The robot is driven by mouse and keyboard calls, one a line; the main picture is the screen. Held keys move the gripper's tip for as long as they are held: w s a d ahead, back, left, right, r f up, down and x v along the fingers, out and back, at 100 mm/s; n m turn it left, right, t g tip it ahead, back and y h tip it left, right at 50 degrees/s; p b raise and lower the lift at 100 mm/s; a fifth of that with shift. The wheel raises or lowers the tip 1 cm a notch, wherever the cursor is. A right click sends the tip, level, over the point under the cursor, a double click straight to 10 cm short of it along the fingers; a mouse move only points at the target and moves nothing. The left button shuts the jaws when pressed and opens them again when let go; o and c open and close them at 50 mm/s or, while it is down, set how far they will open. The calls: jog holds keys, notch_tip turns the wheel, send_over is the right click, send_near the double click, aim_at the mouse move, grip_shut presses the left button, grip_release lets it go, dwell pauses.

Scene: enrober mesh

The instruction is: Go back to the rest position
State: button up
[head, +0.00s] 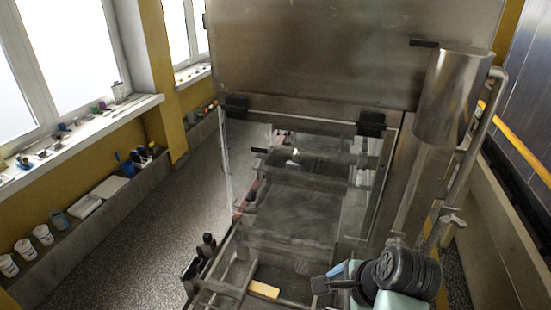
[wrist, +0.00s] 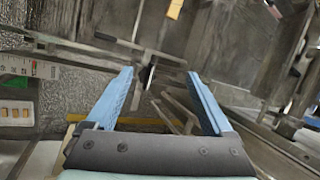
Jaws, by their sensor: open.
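My gripper (wrist: 161,92) shows in the wrist view with its two blue fingers wide apart and nothing between them. In the head view my gripper (head: 326,281) is at the lower right, above the near part of the metal machine, with its dark wrist beside it. The enrober (head: 310,50) is a large steel machine with a clear-sided opening in its middle. A yellow block (head: 264,289) lies in the near frame of the machine, left of my gripper. The yellow block also shows at the top of the wrist view (wrist: 175,9), apart from my fingers.
A steel cylinder (head: 453,95) and pipes stand at the right of the machine. A low ledge at the left holds white cups (head: 42,235) and other small items. The windowsill (head: 85,135) carries small objects. The speckled floor (head: 150,230) between ledge and machine is clear.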

jog(key=w+a+r+n+t+h+b, duration=0.1)
jog(key=w+a+r+n+t, duration=0.2)
jog(key=r, duration=0.5)
jog(key=w+r+n+t+h+b, duration=0.1)
jog(key=w+r+n+t, duration=0.2)
jog(key=r, duration=0.4)
jog(key=w+a+r+n+t+h+b, duration=0.1)
jog(key=w+a+r+n+t, duration=0.15)
jog(key=r+t, duration=0.4)
jog(key=s+a+r+n+t+b, duration=0.1)
jog(key=s+a+r+n+t, duration=0.1)
jog(key=s+r, duration=0.4)
jog(key=s+a+r+n+t+b, duration=0.1)
jog(key=s+r+n+t, duration=0.3)
jog(key=r, duration=0.7)
jog(key=s+a+r+n+t+b, duration=0.1)
jog(key=s+a+r+n+t, duration=0.2)
jog(key=s+r, duration=0.5)
jog(key=shift+a+r+n+t+y, duration=0.3)
jog(key=shift+a+r+n+t, duration=0.1)
jog(key=shift+n+t, duration=0.2)
jog(key=shift+w+f, duration=0.1)
